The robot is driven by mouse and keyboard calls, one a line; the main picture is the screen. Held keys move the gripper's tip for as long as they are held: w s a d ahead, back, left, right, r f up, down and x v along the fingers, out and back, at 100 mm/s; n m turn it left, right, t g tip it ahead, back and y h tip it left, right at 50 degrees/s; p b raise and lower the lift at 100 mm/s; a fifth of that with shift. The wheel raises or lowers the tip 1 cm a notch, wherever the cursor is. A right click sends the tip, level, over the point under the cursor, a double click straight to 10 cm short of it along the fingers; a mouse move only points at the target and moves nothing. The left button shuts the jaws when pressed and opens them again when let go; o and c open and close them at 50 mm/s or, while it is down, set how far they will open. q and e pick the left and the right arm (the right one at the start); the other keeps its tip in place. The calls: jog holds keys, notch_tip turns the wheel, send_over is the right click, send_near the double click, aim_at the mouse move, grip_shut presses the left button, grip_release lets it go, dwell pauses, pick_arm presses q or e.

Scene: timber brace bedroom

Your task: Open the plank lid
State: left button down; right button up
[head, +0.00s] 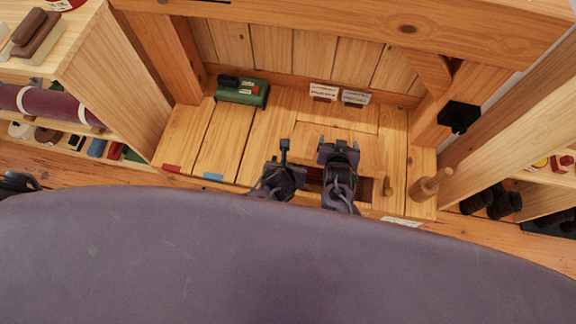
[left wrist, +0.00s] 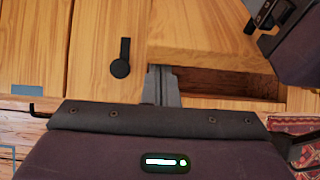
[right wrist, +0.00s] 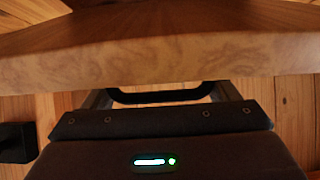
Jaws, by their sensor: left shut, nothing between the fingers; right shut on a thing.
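The plank lid (head: 372,150) is a pale wooden panel in the bench top, with its near edge raised above a dark opening (head: 365,190). The opening also shows in the left wrist view (left wrist: 215,83). My right gripper (head: 338,148) is over the lid, shut on a black bar handle (right wrist: 160,95). The lid's thick edge (right wrist: 160,62) crosses the right wrist view above it. My left gripper (head: 285,152) is shut and empty beside the opening's left end. A black turn latch (left wrist: 120,66) lies on the plank just ahead of its fingertips.
A green box (head: 242,92) stands at the back left, and two small cards (head: 323,92) stand at the back. A wooden peg (head: 430,186) is at the right, below a black bracket (head: 459,117). Shelves flank both sides. The left planks are largely clear.

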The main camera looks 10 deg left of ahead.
pick_arm(q)
jog(key=shift+w+r, duration=0.5)
jog(key=shift+r, duration=0.2)
pick_arm(e)
jog(key=shift+w+d, duration=0.1)
jog(key=shift+d, duration=0.2)
pick_arm(q)
jog(key=shift+r, duration=0.1)
pick_arm(e)
jog(key=shift+f, duration=0.1)
pick_arm(q)
jog(key=shift+w, duration=0.1)
pick_arm(e)
jog(key=o, duration=1.1)
jog(key=shift+s, duration=0.2)
jog(key=shift+a, duration=0.1)
